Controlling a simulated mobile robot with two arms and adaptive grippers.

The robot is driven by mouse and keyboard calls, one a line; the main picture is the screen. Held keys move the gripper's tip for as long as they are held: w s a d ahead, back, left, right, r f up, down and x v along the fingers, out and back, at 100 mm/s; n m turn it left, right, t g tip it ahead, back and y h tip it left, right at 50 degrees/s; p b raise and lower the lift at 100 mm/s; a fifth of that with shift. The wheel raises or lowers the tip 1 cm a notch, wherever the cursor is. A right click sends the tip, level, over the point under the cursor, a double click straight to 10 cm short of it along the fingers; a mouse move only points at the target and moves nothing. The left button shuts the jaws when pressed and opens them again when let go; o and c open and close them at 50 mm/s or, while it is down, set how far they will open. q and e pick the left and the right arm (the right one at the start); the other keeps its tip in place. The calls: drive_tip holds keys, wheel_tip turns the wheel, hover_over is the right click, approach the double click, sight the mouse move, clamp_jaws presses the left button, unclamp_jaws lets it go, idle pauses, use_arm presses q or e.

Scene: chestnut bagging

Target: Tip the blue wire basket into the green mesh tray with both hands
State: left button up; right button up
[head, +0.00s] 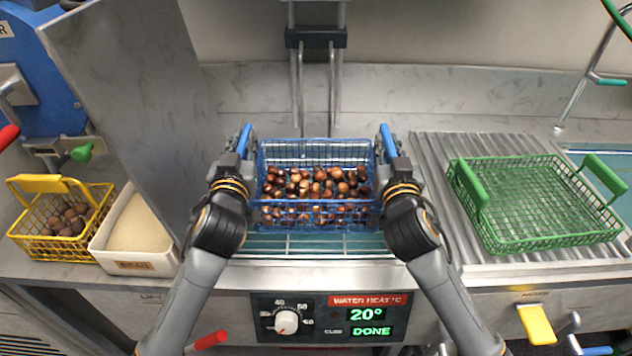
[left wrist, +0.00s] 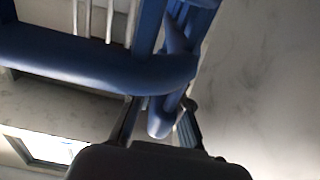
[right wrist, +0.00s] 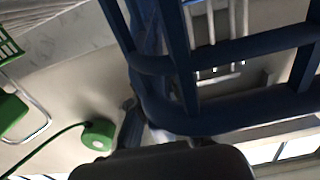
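The blue wire basket (head: 318,216), full of brown chestnuts (head: 315,184), is upright and level over the water bath at centre in the head view. My left gripper (head: 243,150) is shut on its left handle, and my right gripper (head: 388,150) is shut on its right handle. Blue bars of the basket also fill much of the left wrist view (left wrist: 95,58) and the right wrist view (right wrist: 235,110). The fingertips are partly hidden by the handles. The green mesh tray (head: 545,240) stands empty on the ribbed metal drainboard to the right, apart from the basket.
A yellow basket of chestnuts (head: 60,250) and a white bin (head: 105,255) stand at the left beside a steel panel (head: 135,100). A heater panel (head: 330,320) reading 20° and DONE is below the bath. Drainboard (head: 440,160) between bath and tray is clear.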

use_arm(q)
clamp_jaws()
use_arm(e)
clamp_jaws()
